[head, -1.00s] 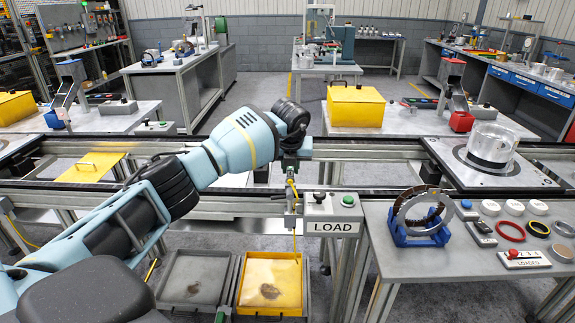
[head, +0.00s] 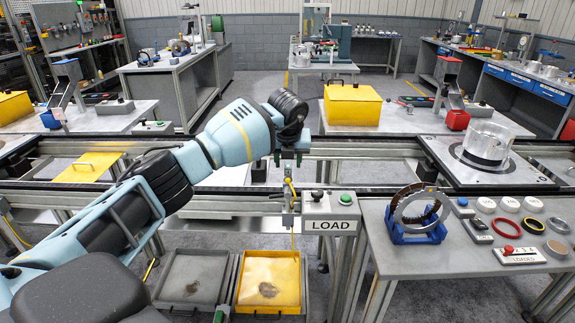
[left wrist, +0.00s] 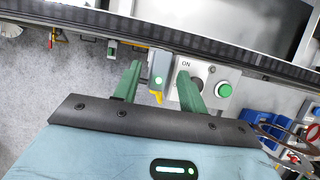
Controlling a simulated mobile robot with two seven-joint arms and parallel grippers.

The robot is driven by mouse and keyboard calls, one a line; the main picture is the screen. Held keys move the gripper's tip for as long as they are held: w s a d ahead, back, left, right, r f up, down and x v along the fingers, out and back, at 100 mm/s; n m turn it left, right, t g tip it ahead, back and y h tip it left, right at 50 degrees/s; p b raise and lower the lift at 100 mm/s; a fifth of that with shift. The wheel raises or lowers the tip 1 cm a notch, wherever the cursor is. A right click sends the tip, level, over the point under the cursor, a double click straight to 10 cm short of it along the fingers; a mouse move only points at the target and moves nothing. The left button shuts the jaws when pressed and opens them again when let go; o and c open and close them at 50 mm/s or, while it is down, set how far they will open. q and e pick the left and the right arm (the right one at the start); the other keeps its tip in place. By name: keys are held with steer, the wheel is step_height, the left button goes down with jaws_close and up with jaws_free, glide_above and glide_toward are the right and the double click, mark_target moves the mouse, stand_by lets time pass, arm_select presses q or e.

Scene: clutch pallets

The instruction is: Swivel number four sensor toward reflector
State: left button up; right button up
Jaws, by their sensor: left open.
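My left gripper (head: 289,161) hangs over the near rail of the conveyor, just above a small sensor on a bracket (head: 288,197) with a yellow cable. In the left wrist view its two green fingers (left wrist: 158,86) are apart, one on each side of a grey sensor box (left wrist: 158,72) with a lit green lamp and a yellow part at its lower end. I cannot tell whether either finger touches it. No number on the sensor is readable, and I cannot make out which part is the reflector.
A control box with a LOAD sign (head: 331,212) stands close right of the sensor; its green button (left wrist: 223,90) is near a finger. The near rail (left wrist: 230,65) runs behind. A grey tray (head: 191,280) and a yellow tray (head: 268,283) sit below. A table with rings stands right.

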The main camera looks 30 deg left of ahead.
arm_select(q)
steer(key=v, duration=0.4)
steer(key=shift+r, duration=0.15)
steer(key=shift+s+d+r, duration=0.15)
steer(key=shift+s+r, duration=0.05)
steer(key=shift+r, duration=0.25)
